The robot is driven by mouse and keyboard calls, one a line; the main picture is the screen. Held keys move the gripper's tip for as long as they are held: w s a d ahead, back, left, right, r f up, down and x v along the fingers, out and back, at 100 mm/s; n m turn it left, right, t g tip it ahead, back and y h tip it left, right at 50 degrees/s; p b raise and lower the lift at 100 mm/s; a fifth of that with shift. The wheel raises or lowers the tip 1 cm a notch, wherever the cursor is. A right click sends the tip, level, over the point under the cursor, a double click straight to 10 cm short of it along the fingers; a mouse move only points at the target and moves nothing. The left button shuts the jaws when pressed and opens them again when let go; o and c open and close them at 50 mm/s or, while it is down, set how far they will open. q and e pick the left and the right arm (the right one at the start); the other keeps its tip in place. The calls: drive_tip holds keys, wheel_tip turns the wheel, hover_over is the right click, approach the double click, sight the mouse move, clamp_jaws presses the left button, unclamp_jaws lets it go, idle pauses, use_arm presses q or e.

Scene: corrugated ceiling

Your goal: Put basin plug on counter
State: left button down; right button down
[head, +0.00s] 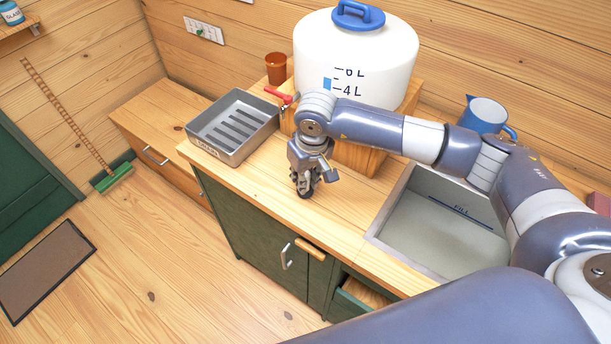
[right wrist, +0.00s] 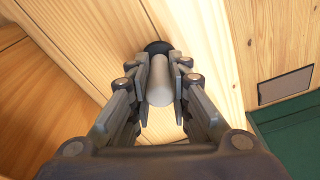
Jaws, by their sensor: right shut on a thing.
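The basin plug (right wrist: 160,82) shows in the right wrist view as a pale grey cylinder with a black end, between the fingers of my right gripper (right wrist: 162,95). My right gripper is shut on it. In the head view this gripper (head: 305,188) points down over the wooden counter (head: 338,222), between the metal tray and the sink basin. The plug is hardly visible there, hidden by the fingers. I cannot tell whether it touches the counter. The basin (head: 430,235) is at the right, partly covered by my arm. My left gripper is not in view.
A white water tank (head: 350,45) with a red-handled tap stands on a wooden block behind the gripper. A metal tray (head: 232,128) is to the left, with a brown cup (head: 276,68) behind it. A blue jug (head: 486,114) stands at the back right. Counter space in front is clear.

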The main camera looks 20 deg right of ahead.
sight(310, 194)
drive_tip(key=shift+f, duration=0.2)
drive_tip(key=c, duration=1.5)
unclamp_jaws()
drive_tip(key=shift+o, duration=0.2)
drive_tip(key=shift+r, duration=0.1)
drive_tip(key=shift+r, duration=0.25)
wheel_tip(310, 194, up, 12)
drive_tip(key=s+b, duration=0.1)
drive_tip(key=b, duration=0.2)
drive_tip(key=shift+s+d+f, duration=0.15)
drive_tip(key=shift+s+d, duration=0.1)
drive_tip(key=shift+s, duration=0.15)
drive_tip(key=shift+f, duration=0.1)
